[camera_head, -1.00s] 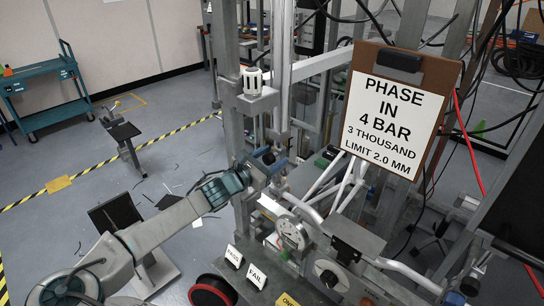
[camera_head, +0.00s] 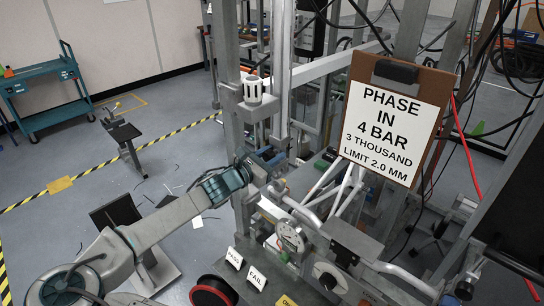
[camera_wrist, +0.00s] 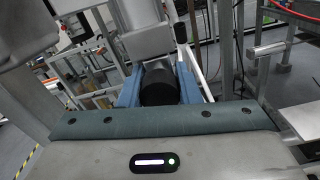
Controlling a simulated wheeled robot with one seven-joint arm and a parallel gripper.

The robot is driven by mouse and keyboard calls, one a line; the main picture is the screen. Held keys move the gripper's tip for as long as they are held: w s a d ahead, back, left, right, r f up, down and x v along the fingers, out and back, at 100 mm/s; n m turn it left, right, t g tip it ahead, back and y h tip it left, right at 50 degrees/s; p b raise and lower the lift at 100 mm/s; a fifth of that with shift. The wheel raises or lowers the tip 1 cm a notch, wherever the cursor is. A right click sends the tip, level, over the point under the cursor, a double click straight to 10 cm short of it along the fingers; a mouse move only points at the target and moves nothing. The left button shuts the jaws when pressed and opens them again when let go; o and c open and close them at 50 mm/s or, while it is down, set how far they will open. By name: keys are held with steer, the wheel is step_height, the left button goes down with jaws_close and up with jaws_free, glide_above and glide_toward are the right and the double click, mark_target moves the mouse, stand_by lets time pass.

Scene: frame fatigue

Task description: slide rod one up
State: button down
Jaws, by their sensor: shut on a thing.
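My gripper (camera_head: 268,156) is at the lower end of an upright metal rod (camera_head: 281,90) on the test frame, left of the clipboard sign in the head view. In the wrist view its two blue fingers (camera_wrist: 158,88) stand on either side of a dark round grip (camera_wrist: 160,84) and are shut on it. A grey metal block (camera_wrist: 150,40) sits just beyond the grip. The fingers hide part of the grip, and its join to the rod is not clear. No label marks which rod is rod one.
A clipboard sign (camera_head: 388,115) hangs to the right of the rod. A dial gauge (camera_head: 290,237) and PASS and FAIL cards (camera_head: 256,277) are below. Cables hang at the right.

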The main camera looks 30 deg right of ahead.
steer(key=shift+w+r, duration=0.1)
steer(key=shift+r, duration=0.3)
steer(key=c, duration=1.3)
jaws_free()
steer(key=shift+o, duration=1.2)
steer(key=shift+f, duration=0.1)
steer(key=shift+s+a+f, duration=0.1)
steer(key=shift+s+a, duration=0.1)
steer(key=shift+a, duration=0.4)
steer(key=b+v, duration=0.2)
steer(key=v, duration=1)
steer(key=shift+a, duration=0.25)
steer(key=shift+s, duration=0.15)
